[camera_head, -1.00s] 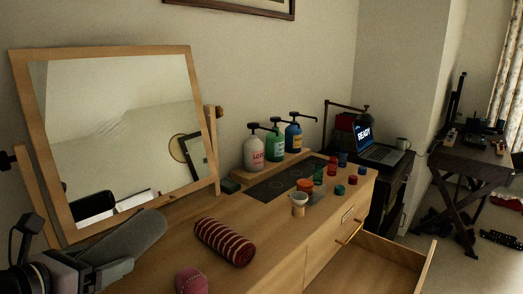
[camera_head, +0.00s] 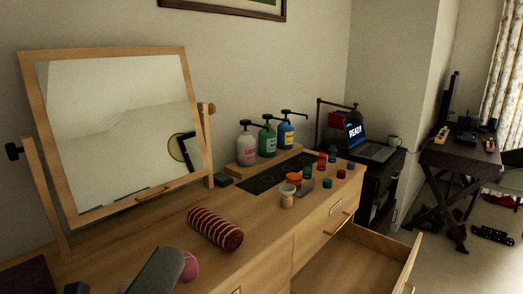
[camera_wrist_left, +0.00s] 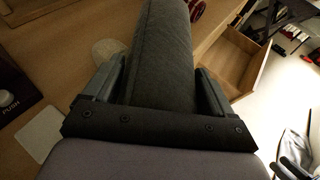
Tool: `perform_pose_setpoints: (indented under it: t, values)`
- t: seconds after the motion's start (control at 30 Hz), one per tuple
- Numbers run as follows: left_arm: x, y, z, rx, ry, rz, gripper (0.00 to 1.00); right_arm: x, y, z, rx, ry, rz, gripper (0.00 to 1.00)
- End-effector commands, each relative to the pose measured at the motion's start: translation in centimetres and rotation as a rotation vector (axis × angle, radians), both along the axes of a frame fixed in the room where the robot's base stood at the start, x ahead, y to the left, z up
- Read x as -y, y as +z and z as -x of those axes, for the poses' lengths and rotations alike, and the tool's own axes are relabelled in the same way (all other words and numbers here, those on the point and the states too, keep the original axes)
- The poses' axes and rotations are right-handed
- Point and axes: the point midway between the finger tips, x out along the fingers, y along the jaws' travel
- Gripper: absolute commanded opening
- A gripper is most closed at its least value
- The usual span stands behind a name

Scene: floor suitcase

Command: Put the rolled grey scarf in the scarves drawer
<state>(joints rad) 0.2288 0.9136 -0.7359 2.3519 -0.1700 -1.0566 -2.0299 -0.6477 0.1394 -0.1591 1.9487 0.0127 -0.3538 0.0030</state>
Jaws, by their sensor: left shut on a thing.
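The rolled grey scarf (camera_head: 158,270) shows at the bottom edge of the head view, above the front left of the dresser top. In the left wrist view the scarf (camera_wrist_left: 162,50) runs lengthwise between the fingers of my left gripper (camera_wrist_left: 158,82), which is shut on it. An open, empty-looking wooden drawer (camera_head: 345,262) juts out at the lower right of the head view. It also shows in the left wrist view (camera_wrist_left: 237,62), beyond the scarf to the right. No readable label shows on it.
A red striped roll (camera_head: 216,229) and a pink round thing (camera_head: 189,266) lie on the dresser top near the scarf. A tilting mirror (camera_head: 117,130) stands behind. Pump bottles (camera_head: 247,149) and small coloured jars (camera_head: 307,171) stand farther right.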

Motion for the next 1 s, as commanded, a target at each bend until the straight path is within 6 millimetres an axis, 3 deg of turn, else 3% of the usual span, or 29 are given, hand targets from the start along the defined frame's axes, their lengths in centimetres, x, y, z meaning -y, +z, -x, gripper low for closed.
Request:
perform_pose_setpoints:
  t: [0.3,1.0]
  values:
    - [0.4,-0.7,1.6,0.003,0.120,-0.003,0.45,0.0,0.0,0.0,0.000,0.000,0.000,0.43]
    - [0.4,-0.6,1.6,0.006,0.122,-0.008,0.45,0.0,0.0,0.0,-0.001,0.001,0.000,0.43]
